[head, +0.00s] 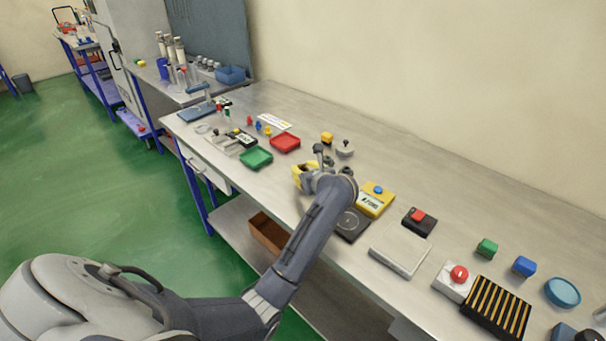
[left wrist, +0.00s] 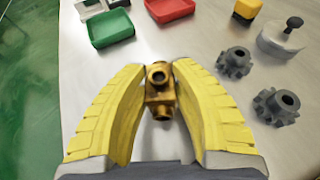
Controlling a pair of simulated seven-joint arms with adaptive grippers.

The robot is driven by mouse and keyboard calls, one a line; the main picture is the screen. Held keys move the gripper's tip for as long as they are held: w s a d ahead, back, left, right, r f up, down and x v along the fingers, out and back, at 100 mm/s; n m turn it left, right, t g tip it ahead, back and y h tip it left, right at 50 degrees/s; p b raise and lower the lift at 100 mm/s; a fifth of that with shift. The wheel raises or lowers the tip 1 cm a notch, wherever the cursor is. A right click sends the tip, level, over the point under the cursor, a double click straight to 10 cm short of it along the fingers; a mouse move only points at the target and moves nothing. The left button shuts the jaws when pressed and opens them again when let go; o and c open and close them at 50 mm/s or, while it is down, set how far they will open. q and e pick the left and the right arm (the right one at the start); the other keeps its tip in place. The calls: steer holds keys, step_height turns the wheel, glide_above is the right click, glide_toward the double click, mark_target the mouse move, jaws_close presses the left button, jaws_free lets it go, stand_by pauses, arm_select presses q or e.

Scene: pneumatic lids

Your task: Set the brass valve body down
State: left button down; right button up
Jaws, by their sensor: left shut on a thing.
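The brass valve body (left wrist: 160,93) is a small golden-brown fitting with round ports. In the left wrist view it sits between the yellow fingers of my left gripper (left wrist: 159,72), which is shut on it. In the head view my left gripper (head: 304,175) is over the middle of the bench, and the valve body is hidden by the fingers and wrist. I cannot tell whether the valve body touches the bench top. My right gripper is not in view.
Two dark gears (left wrist: 236,62) lie right of the fingers. A green tray (left wrist: 111,28) and a red tray (head: 285,142) are beyond. A yellow scale (head: 376,199) and a dark square plate (head: 349,224) are close to my wrist. Bare bench lies around the fingers.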

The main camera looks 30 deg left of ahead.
arm_select(q)
steer(key=shift+f, duration=0.65)
steer(key=shift+f, duration=0.1)
steer(key=c, duration=1.1)
jaws_free()
steer(key=shift+d, duration=0.1)
steer(key=v, duration=0.6)
steer(key=shift+s+d, duration=0.1)
steer(key=shift+s, duration=0.05)
steer(key=o, duration=0.4)
steer(key=shift+s+d+r, duration=0.25)
steer(key=shift+d+r, duration=0.05)
steer(key=shift+r, duration=0.05)
steer(key=o, duration=0.5)
